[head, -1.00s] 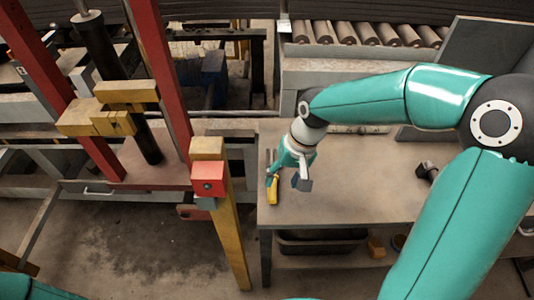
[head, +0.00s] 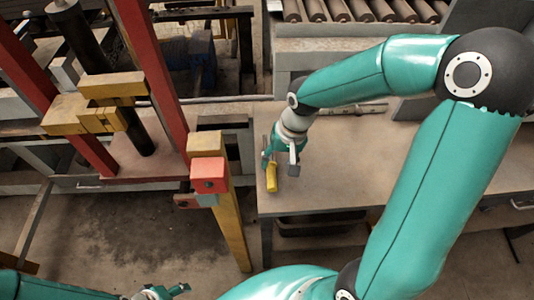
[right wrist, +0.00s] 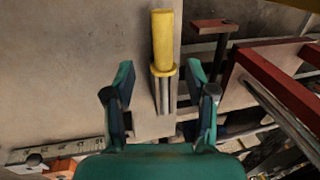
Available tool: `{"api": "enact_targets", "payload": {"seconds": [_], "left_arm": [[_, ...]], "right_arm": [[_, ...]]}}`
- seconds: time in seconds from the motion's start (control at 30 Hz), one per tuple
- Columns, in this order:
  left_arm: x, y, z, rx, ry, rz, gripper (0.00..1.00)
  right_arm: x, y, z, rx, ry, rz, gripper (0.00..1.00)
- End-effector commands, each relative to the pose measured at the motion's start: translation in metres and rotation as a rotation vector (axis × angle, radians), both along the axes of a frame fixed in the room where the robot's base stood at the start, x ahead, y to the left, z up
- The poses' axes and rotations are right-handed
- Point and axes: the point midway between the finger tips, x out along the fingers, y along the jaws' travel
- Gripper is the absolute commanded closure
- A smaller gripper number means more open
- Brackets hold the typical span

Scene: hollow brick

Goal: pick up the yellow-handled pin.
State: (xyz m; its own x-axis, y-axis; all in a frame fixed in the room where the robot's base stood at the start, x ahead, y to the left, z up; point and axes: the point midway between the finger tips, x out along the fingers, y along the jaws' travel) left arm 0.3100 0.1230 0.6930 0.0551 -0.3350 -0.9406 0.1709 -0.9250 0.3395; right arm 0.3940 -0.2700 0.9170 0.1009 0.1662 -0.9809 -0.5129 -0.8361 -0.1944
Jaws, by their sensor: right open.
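The yellow-handled pin (head: 271,181) lies on the workbench close to its left edge. In the right wrist view its yellow handle (right wrist: 163,42) points up the picture, and its grey metal shaft runs down between my fingers. My right gripper (head: 281,161) is open over the pin in the head view. In the right wrist view its fingers (right wrist: 160,82) stand on either side of the shaft, just below the handle's collar, with gaps on both sides. My left gripper (head: 172,291) shows only partly at the bottom of the head view, far from the pin.
The grey workbench (head: 345,175) is mostly clear right of the pin. A red and yellow frame (head: 215,185) stands left of the bench, with a gap between. A roller conveyor (head: 350,12) lies behind. A ruler-like strip (right wrist: 60,150) shows in the right wrist view.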

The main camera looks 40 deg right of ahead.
Motion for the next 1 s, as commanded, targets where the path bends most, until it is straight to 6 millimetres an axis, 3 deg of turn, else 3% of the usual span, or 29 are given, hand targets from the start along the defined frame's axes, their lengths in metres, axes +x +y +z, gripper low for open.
{"api": "enact_targets", "payload": {"seconds": [0.17,0.5,0.77,1.0], "left_arm": [[0.0,0.0,0.002,0.0,0.0,0.0,0.44],[0.0,0.0,0.007,0.0,0.0,0.0,0.44],[0.0,0.0,0.007,0.0,0.0,0.0,0.44],[0.0,0.0,0.007,0.0,0.0,0.0,0.44]], "right_arm": [[0.0,0.003,-0.009,0.0,0.002,-0.001,0.44],[0.003,0.015,-0.051,0.001,0.004,-0.002,0.44],[0.004,0.015,-0.053,0.0,-0.001,-0.002,0.44],[0.004,0.015,-0.053,0.0,-0.001,-0.002,0.82]]}}
